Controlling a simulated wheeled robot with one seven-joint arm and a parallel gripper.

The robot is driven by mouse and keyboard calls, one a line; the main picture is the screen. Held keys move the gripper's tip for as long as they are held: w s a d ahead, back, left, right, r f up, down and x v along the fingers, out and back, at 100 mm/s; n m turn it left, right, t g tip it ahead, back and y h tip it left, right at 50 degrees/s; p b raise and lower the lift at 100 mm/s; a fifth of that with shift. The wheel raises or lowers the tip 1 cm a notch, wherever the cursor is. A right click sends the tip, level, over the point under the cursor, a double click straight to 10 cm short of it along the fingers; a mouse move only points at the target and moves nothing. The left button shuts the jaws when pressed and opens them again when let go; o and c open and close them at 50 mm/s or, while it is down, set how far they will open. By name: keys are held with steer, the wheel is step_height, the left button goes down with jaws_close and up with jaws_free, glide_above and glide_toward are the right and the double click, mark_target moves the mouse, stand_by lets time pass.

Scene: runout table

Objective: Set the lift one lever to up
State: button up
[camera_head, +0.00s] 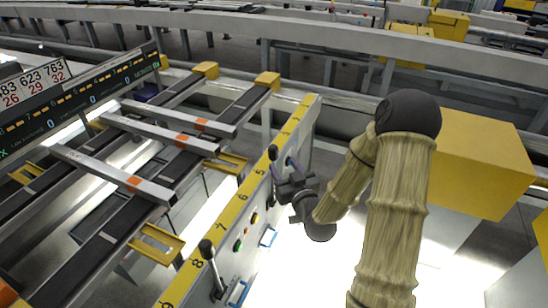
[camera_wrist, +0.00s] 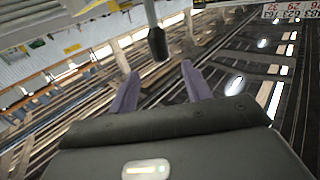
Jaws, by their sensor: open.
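My gripper (camera_head: 284,170) is at the side panel of the runout table, open, its two purple-grey fingers spread. The far lever's black knob (camera_head: 273,153) is right beside the fingers in the head view. In the wrist view this black knob (camera_wrist: 157,44) on its grey stem lies just beyond the fingertips (camera_wrist: 158,72), roughly between them, not clasped. A second lever with a black knob (camera_head: 207,249) stands on the nearer part of the panel (camera_head: 232,250), away from my gripper. No lever label is readable, so I cannot tell which is lift one.
A yellow numbered strip (camera_head: 243,197) runs along the panel's top edge. Steel bars (camera_head: 110,175) lie across the table rails at left. A yellow box (camera_head: 482,165) stands at right.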

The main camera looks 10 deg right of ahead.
mark_target(275, 153)
steer(key=w, duration=0.3)
steer(key=w+a, duration=0.1)
steer(key=w, duration=0.5)
steer(key=shift+a+p, duration=0.25)
steer(key=shift+p, duration=0.15)
jaws_close()
